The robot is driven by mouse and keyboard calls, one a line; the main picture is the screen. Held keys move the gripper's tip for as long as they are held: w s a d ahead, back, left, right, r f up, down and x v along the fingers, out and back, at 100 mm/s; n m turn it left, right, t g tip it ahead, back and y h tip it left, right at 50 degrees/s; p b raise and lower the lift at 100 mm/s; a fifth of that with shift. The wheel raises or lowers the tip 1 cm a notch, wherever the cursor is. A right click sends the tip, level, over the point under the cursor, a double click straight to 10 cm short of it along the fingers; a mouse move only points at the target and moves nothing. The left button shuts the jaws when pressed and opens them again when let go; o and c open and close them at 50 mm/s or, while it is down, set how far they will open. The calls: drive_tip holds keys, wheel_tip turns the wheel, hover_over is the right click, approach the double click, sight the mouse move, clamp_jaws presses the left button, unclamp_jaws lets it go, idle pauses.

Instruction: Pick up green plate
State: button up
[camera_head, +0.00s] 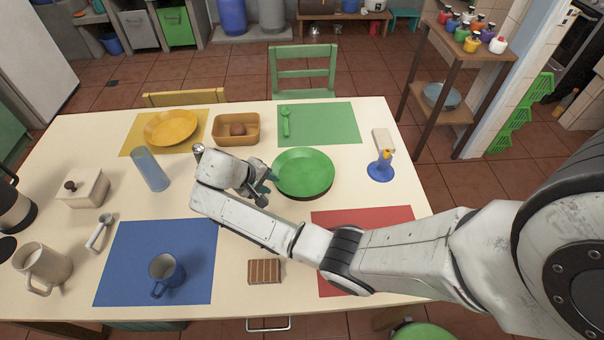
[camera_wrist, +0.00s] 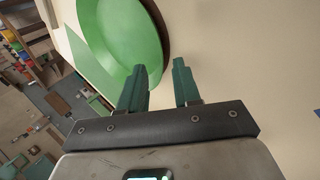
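The green plate (camera_head: 304,172) is on the cream table (camera_head: 350,195), right of centre, with a dark band along its near edge. In the wrist view the plate (camera_wrist: 125,38) fills the upper left. My gripper (camera_head: 265,182) is at the plate's left edge, its fingers partly hidden by my wrist. In the wrist view my gripper's (camera_wrist: 160,66) two dark green fingers are apart. The left finger overlaps the plate and the right one shows over bare table, with the rim ahead between them. I cannot tell whether a finger touches the plate.
A green placemat (camera_head: 340,125) lies behind the plate, a red placemat (camera_head: 385,215) in front. A wooden bowl (camera_head: 222,133), a clear blue glass (camera_head: 150,170) and a yellow plate (camera_head: 171,127) stand to the left.

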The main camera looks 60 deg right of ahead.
drive_tip(key=shift+x, duration=2.2)
drive_tip(key=shift+s, duration=0.1)
clamp_jaws()
